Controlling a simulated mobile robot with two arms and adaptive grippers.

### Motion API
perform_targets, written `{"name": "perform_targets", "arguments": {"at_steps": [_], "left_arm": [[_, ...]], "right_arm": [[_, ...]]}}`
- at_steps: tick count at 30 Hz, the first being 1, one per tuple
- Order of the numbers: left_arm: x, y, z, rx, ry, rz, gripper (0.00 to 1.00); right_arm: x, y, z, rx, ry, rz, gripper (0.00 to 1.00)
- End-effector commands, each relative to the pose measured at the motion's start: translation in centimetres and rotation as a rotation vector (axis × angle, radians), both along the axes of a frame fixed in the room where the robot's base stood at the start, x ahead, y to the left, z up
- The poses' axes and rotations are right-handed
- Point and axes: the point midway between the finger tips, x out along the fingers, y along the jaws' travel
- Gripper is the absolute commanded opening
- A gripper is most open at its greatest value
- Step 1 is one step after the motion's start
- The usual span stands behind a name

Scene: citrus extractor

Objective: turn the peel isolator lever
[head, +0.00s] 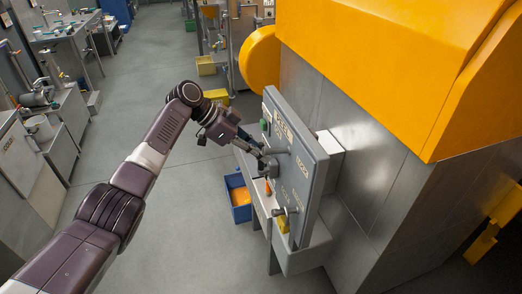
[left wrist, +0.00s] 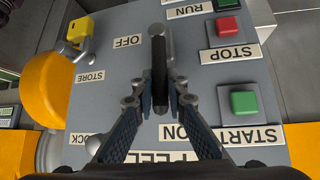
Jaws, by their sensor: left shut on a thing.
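The peel isolator lever (left wrist: 159,60) is a dark bar with a grey rounded end. It stands out from a grey control panel (left wrist: 100,105), between an OFF label (left wrist: 128,41) and an ON label (left wrist: 190,132). The labels read upside down in the left wrist view, and a PEEL label is partly hidden. My left gripper (left wrist: 160,102) is shut on the lever, one finger on each side. In the head view my left gripper (head: 262,156) is against the panel face and largely covers the lever. My right gripper is in neither view.
A green START button (left wrist: 244,102) and red STOP button (left wrist: 230,27) sit beside the lever. A yellow piece (left wrist: 80,31) is near the STORE label. A blue bin (head: 241,205) stands below the panel. The orange-hooded machine (head: 390,60) rises behind.

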Motion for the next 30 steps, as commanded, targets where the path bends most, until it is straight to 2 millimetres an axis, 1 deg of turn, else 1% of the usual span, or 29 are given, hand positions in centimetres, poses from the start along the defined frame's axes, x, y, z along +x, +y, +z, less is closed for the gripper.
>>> {"name": "perform_targets", "arguments": {"at_steps": [6, 7, 11, 12, 20, 23, 26, 30], "left_arm": [[0.0, 0.0, -0.1, 0.0, 0.004, 0.001, 0.0], [0.0, 0.0, -0.1, 0.0, 0.004, 0.001, 0.15], [0.0, 0.0, -0.1, 0.0, 0.003, 0.001, 0.29], [0.0, 0.0, -0.1, 0.0, 0.003, 0.001, 0.31], [0.0, 0.1, 0.0, 0.0, 0.001, 0.001, 0.31], [0.0, 0.6, 0.5, 0.0, 0.0, 0.001, 0.31], [-0.1, 1.6, 1.5, 0.0, -0.001, 0.001, 0.31], [-0.2, 3.7, 3.7, 0.0, -0.002, 0.004, 0.31]], "right_arm": [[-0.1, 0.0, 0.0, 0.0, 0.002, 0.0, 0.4], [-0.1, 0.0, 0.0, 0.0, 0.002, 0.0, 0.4], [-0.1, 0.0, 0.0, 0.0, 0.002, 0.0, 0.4], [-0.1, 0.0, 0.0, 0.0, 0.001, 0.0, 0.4], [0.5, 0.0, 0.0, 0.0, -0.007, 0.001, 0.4], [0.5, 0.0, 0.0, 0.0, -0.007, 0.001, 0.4], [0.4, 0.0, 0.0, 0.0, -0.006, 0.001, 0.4], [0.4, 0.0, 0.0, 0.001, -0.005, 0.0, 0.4]]}}
